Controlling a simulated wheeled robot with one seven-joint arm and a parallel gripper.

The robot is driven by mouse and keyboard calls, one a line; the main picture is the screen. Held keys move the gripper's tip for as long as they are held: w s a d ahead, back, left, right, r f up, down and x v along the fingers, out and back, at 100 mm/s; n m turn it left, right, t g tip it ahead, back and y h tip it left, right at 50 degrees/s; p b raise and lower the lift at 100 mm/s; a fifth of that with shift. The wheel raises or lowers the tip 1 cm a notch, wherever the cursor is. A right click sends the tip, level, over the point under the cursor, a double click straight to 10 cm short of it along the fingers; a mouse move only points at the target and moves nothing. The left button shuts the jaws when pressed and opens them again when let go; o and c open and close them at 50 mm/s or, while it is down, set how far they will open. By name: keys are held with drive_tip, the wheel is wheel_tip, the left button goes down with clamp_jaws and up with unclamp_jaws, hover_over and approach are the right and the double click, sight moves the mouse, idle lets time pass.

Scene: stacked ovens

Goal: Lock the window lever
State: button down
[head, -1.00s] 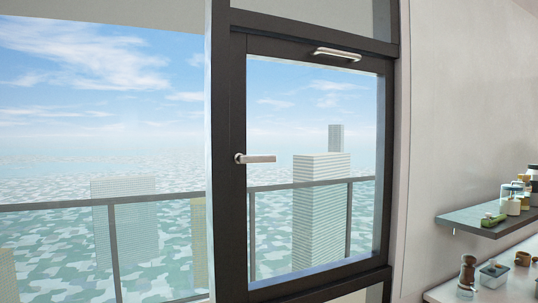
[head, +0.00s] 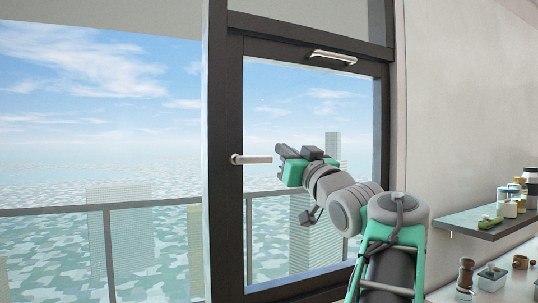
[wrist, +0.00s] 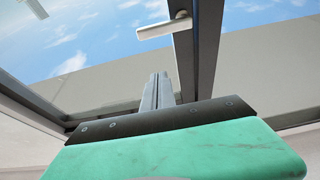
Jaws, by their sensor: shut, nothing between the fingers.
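The window lever (head: 252,160) is a silver handle on the left side of the dark window frame. It lies horizontal, pointing right from its pivot. It also shows in the wrist view (wrist: 165,28), beyond my fingers and near the top. My gripper (head: 280,151) is just right of the lever's free end in the head view. In the wrist view my fingers (wrist: 158,82) are together and empty, with a visible gap between them and the lever. The window sash (head: 232,215) looks closed in its frame.
A silver bar handle (head: 333,56) sits on the sash's top rail. A dark shelf (head: 485,222) with jars stands at the right, above a white counter with small containers (head: 493,276). A railing (head: 100,206) and buildings show through the glass.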

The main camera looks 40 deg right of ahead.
wheel_tip(320, 180, up, 4)
drive_tip(key=f+p, duration=0.1)
drive_tip(key=p, duration=0.3)
hover_over(252, 159)
drive_tip(key=s+d, duration=0.3)
wheel_tip(252, 159, down, 4)
drive_tip(key=shift+a+r, duration=0.1)
drive_tip(key=shift+a, duration=0.05)
